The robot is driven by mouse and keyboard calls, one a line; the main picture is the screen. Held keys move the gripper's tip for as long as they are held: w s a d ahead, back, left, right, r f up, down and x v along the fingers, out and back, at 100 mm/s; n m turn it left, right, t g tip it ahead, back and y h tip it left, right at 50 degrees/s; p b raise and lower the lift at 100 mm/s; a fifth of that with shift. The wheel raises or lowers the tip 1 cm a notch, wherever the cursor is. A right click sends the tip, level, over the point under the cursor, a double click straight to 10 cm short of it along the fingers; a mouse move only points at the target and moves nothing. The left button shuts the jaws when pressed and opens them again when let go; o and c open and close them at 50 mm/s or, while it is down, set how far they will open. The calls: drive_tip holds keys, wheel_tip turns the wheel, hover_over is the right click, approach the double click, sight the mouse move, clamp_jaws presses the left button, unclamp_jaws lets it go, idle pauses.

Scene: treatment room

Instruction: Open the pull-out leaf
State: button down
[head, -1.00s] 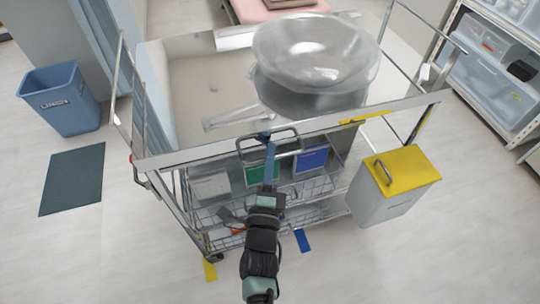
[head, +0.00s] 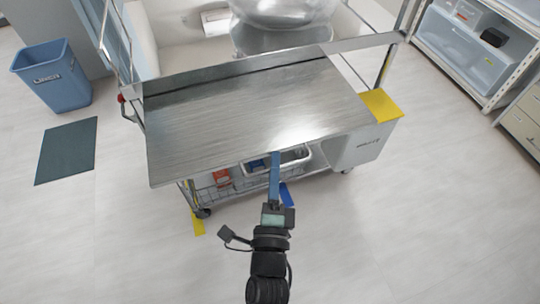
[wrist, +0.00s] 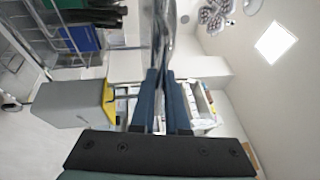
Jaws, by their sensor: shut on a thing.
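The pull-out leaf (head: 245,115) is a flat brushed-steel panel. In the head view it extends from the front of the steel trolley (head: 265,63) toward me, over the lower baskets. My gripper (head: 274,160) is at the leaf's front edge, with its blue fingers upright. In the wrist view the fingers (wrist: 162,75) are close together on the leaf's metal handle (wrist: 163,32). The leaf is seen edge-on there. In the head view the handle is mostly hidden at the finger tips.
A grey bin with a yellow lid (head: 381,105) stands close at the trolley's right, partly covered by the leaf. A blue waste bin (head: 55,78) and dark mat (head: 67,150) are at left. Shelving (head: 470,45) is at right. Floor in front is clear.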

drive_tip(key=shift+s+d, duration=0.15)
drive_tip(key=shift+s, duration=0.35)
drive_tip(key=shift+s+d, duration=0.15)
drive_tip(key=shift+s, duration=0.35)
drive_tip(key=c, duration=0.9)
unclamp_jaws()
drive_tip(key=v, duration=1.3)
